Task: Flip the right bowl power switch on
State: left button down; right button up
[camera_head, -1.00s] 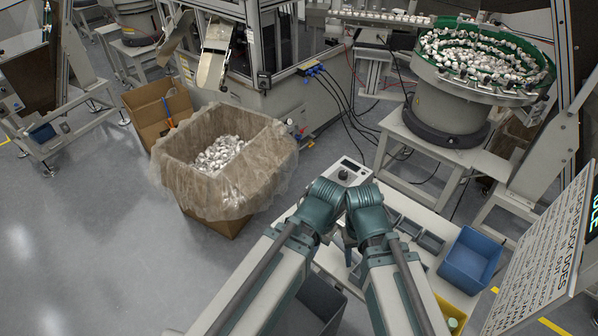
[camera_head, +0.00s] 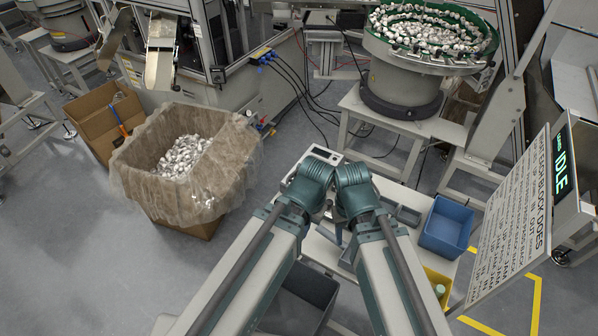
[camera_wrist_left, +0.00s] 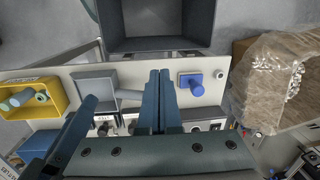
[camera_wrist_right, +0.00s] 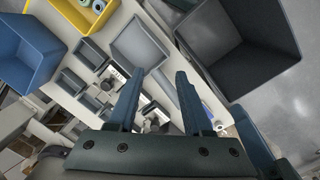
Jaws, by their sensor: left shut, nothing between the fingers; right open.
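The right bowl (camera_head: 430,40), round with a green rim and filled with white caps, stands on a pale stand at the upper right of the head view. A pale control box (camera_head: 323,154) on the white table is partly hidden behind my arms. My left gripper (camera_wrist_left: 163,78) is shut and empty above the table in the left wrist view. My right gripper (camera_wrist_right: 158,80) is open and empty above the table's grey trays in the right wrist view. In the head view my forearms largely hide both grippers.
The white table (camera_head: 322,250) carries a blue bin (camera_head: 447,227), a yellow bin (camera_head: 437,285) and grey trays. A lined carton of caps (camera_head: 135,170) stands to the left. A sign board (camera_head: 512,215) and a display reading IDLE (camera_head: 562,172) stand at the right.

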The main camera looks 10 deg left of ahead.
pick_arm(q)
jog(key=shift+d, duration=0.1)
pick_arm(e)
jog(key=shift+o, duration=0.3)
jog(key=shift+d, duration=0.1)
jog(key=shift+o, duration=1.1)
notch_tip(320, 180, up, 2)
jog(key=shift+r+p, duration=0.25)
jog(key=shift+p, duration=1)
pick_arm(q)
jog(key=w+a+r+t, duration=0.1)
jog(key=w+a, duration=0.2)
jog(key=w, duration=0.5)
jog(key=w+a+r+t+h, duration=0.1)
jog(key=w+a, duration=0.2)
jog(key=w, duration=0.5)
jog(key=w+a+r+h+p, duration=0.1)
jog(key=w+a+r, duration=0.1)
jog(key=w, duration=0.7)
jog(key=shift+a+m+t, duration=0.4)
jog(key=shift+a, duration=0.05)
pick_arm(e)
jog(key=shift+r, duration=0.5)
pick_arm(q)
jog(key=shift+w, duration=0.1)
